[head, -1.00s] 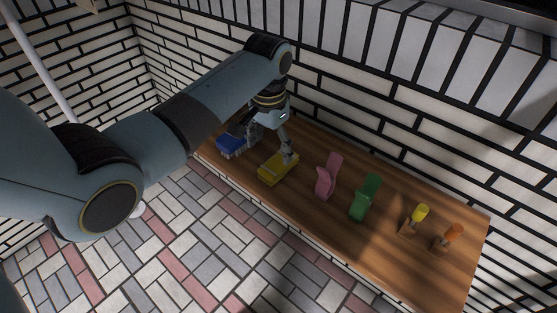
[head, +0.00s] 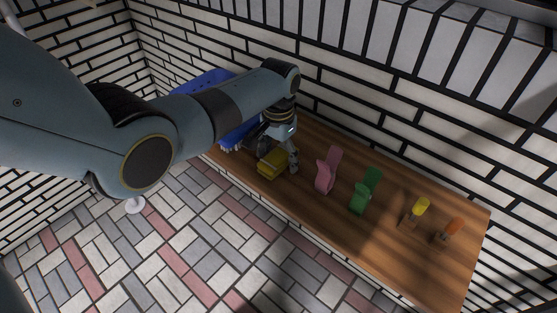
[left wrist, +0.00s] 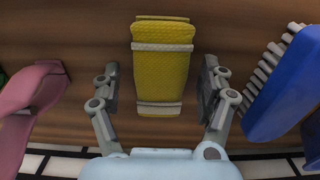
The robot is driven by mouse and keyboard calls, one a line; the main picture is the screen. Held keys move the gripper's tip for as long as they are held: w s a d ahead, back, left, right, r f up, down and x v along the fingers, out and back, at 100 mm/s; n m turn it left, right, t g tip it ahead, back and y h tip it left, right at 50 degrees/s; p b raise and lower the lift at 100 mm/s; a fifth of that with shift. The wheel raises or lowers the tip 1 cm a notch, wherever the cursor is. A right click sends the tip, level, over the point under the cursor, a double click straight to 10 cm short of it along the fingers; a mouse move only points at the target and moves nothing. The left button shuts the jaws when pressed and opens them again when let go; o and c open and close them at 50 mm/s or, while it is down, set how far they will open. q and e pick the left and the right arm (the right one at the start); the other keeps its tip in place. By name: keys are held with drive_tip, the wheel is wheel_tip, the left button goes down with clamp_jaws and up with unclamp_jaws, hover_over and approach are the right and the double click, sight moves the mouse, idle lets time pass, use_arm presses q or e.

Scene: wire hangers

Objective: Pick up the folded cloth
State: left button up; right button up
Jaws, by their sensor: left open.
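The folded cloth (head: 271,166) is a yellow, textured block lying on the wooden bench. In the left wrist view the cloth (left wrist: 161,75) is upright in the picture, with pale bands across its upper and lower parts. My left gripper (head: 279,158) is open over the cloth, pointing down. In the left wrist view my left gripper (left wrist: 161,72) has one finger on each side of the cloth, with visible gaps on both sides. Part of the cloth is hidden by the gripper in the head view. My right gripper is not in view.
A blue brush-like thing with pale bristles (left wrist: 285,85) lies close beside the cloth. On the other side stand a pink thing (head: 327,174) and a green one (head: 365,190), then yellow (head: 420,206) and orange (head: 454,228) pieces. A brick wall (head: 440,130) runs behind the wooden bench (head: 385,245).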

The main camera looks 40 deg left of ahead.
sight(278, 155)
use_arm(q)
drive_tip(key=shift+c, duration=0.3)
drive_tip(key=c, duration=1)
wheel_tip(278, 155, up, 10)
drive_tip(key=shift+f+p, duration=0.1)
drive_tip(key=shift+p, duration=0.85)
drive_tip(key=shift+c, duration=0.2)
